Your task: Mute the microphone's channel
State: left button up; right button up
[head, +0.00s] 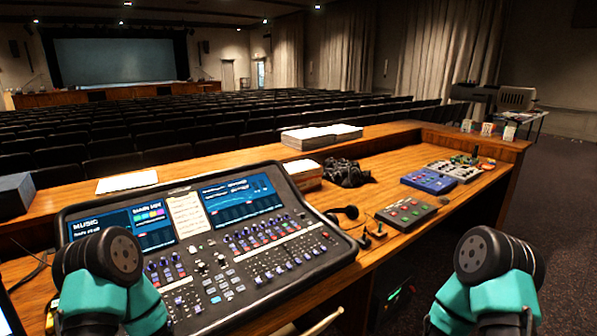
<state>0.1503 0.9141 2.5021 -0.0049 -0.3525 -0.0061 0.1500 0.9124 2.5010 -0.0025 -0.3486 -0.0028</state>
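The mixing console (296,262) lies on the wooden desk in the left and middle foreground. It has rows of small knobs, coloured buttons and faders. A cream note sheet (188,215) with writing too small to read lies between the screens. I cannot tell which channel is the microphone's. My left arm covers the console's lower left corner. Neither gripper is visible; only teal and black arm parts show at the lower left and lower right.
Right of the console are a dark headset (345,212), a grey button box (406,214), a blue box (429,181) and a grey knob box (454,171). Paper stacks (321,136) and a black cable heap (346,173) lie behind. A dark box (16,195) stands far left.

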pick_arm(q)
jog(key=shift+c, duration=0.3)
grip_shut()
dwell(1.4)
